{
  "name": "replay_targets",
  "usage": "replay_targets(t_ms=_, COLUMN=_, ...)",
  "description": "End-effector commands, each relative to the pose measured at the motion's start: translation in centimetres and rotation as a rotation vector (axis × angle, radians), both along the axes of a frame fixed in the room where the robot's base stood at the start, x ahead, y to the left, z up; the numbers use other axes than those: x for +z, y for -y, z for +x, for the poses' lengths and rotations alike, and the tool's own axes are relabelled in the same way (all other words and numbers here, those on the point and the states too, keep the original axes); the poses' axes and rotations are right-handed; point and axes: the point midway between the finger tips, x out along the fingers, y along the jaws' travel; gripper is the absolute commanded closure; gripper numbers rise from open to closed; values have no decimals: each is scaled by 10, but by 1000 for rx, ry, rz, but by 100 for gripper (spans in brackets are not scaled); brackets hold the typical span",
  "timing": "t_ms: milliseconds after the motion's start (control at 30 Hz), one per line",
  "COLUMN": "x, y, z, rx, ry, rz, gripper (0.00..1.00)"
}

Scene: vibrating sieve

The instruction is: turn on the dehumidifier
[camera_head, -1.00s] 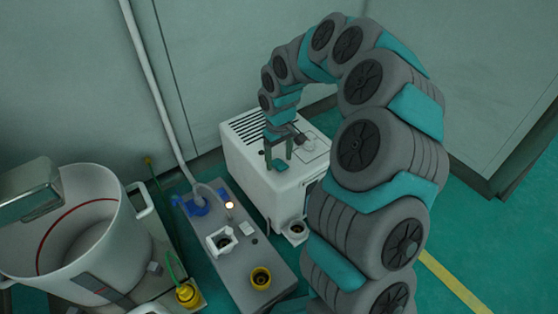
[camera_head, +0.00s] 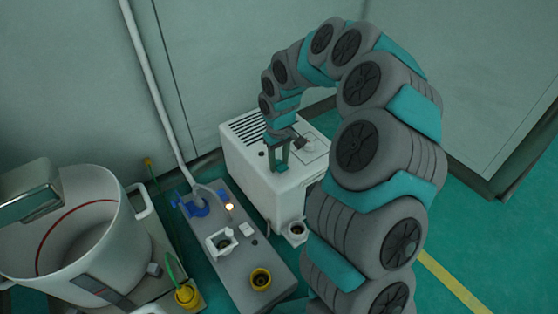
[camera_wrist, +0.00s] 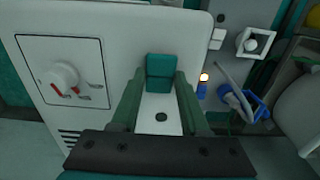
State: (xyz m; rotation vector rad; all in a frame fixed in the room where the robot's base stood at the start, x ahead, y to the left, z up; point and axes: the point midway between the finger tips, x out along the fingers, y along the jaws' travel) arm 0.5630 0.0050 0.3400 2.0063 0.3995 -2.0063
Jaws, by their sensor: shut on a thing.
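The dehumidifier is a white box (camera_head: 252,172) with a slotted vent on top; it also fills the left of the wrist view (camera_wrist: 110,35). Its square panel with a white, red-marked dial (camera_wrist: 66,76) lies left of my gripper in the wrist view. My gripper (camera_head: 279,168) hangs at the box's top near its front edge in the head view. In the wrist view its dark green fingers (camera_wrist: 160,80) close in on a small teal piece (camera_wrist: 160,66), apart from the dial. Whether this piece is loose or part of the fingertips is unclear.
A grey unit (camera_head: 243,270) with a lit lamp (camera_head: 229,206), blue fitting (camera_head: 199,205) and yellow-rimmed socket (camera_head: 261,279) stands left of the box. A large white pot (camera_head: 122,240) stands further left. A wall is behind. Green floor (camera_head: 500,255) is clear at right.

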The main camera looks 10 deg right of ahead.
Motion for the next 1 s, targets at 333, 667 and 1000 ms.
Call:
replay_targets(t_ms=333, x=-3, y=1, z=-2, rx=2, ry=37, rz=15, gripper=100)
replay_targets(t_ms=667, x=-4, y=3, z=-7, rx=1, ry=220, rz=91, gripper=100)
replay_targets(t_ms=1000, x=-3, y=4, z=-10, rx=0, ry=383, rz=158, gripper=100)
